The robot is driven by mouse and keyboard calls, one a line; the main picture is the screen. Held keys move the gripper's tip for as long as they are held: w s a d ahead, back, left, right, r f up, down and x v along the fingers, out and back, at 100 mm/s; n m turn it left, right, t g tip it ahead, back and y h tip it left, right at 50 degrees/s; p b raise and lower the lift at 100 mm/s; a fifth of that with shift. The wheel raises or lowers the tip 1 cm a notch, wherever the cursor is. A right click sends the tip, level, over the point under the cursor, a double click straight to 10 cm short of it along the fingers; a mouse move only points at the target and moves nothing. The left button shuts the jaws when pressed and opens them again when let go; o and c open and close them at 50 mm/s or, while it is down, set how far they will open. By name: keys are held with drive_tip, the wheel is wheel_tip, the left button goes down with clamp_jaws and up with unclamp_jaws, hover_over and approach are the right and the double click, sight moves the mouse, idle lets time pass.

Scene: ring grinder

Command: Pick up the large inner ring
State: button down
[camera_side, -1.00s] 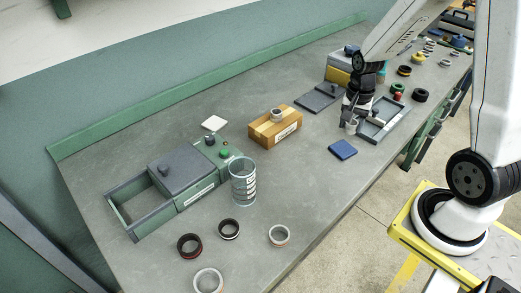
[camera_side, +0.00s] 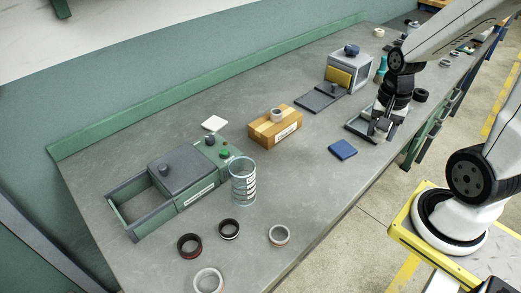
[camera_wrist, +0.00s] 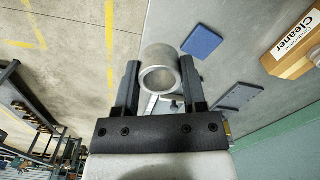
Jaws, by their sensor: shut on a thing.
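My gripper (camera_wrist: 159,85) is shut on a thick-walled, plain grey metal ring (camera_wrist: 158,72). In the wrist view, the ring sits between the two black fingers with its round opening facing the camera. In the side view, my gripper (camera_side: 377,134) is over the grey tray (camera_side: 356,129) at the right of the bench. The ring is hard to make out there among the dark fingers. I cannot tell its size against the other rings.
Several rings lie at the front left, among them a red-edged dark one (camera_side: 190,245) and a light one (camera_side: 278,236). A clear cylinder (camera_side: 243,181), a cardboard box (camera_side: 275,126) and a blue pad (camera_side: 343,149) stand on the bench.

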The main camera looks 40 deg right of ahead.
idle(0.8)
hover_over(343, 148)
wheel_tip(343, 148, down, 5)
drive_tip(key=shift+r, duration=0.15)
idle(0.3)
drive_tip(key=shift+f, duration=2.25)
drive_tip(key=shift+f, duration=1.75)
drive_tip(key=shift+f, duration=0.15)
